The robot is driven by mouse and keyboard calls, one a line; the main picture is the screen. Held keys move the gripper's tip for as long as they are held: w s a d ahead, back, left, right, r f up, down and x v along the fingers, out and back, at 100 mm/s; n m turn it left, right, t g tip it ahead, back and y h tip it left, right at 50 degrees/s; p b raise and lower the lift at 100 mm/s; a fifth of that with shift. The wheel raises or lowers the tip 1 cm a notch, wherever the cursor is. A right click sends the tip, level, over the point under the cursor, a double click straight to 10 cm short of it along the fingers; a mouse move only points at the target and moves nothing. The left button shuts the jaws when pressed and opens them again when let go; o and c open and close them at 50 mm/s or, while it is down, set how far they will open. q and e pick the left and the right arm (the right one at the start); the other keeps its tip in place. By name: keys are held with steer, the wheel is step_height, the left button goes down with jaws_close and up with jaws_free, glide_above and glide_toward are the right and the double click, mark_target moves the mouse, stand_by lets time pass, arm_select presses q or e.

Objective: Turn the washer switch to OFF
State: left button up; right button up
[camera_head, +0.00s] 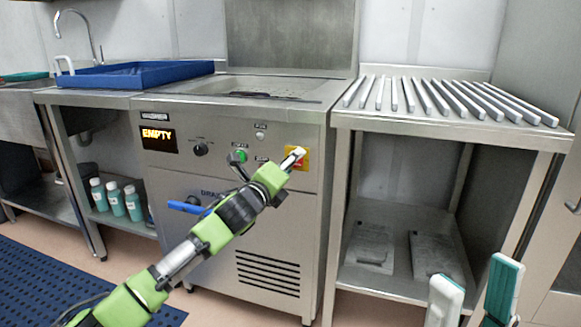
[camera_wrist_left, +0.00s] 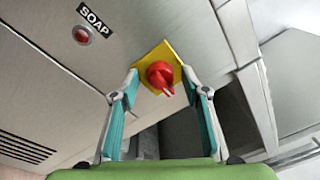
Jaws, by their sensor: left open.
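The washer (camera_head: 172,112) stands in the middle of the head view, its display reading EMPTY. Its red switch knob on a yellow plate (camera_head: 305,158) is at the panel's right, partly hidden by my left gripper (camera_head: 268,163). In the left wrist view the red knob (camera_wrist_left: 160,74) lies between the tips of my left gripper (camera_wrist_left: 159,84). Its fingers are open, one on each side, with gaps to the knob; I cannot tell how far the tips are from the panel. My right gripper (camera_head: 477,274) is open and empty at the lower right.
A green button (camera_head: 239,156), black knob (camera_head: 201,149) and blue drain lever (camera_head: 186,207) share the washer front. In the wrist view a red SOAP lamp (camera_wrist_left: 83,35) is up left. A slatted steel table (camera_head: 345,118) stands right; a blue tray (camera_head: 130,77) lies left.

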arm_select(q)
steer(key=c, duration=1.1)
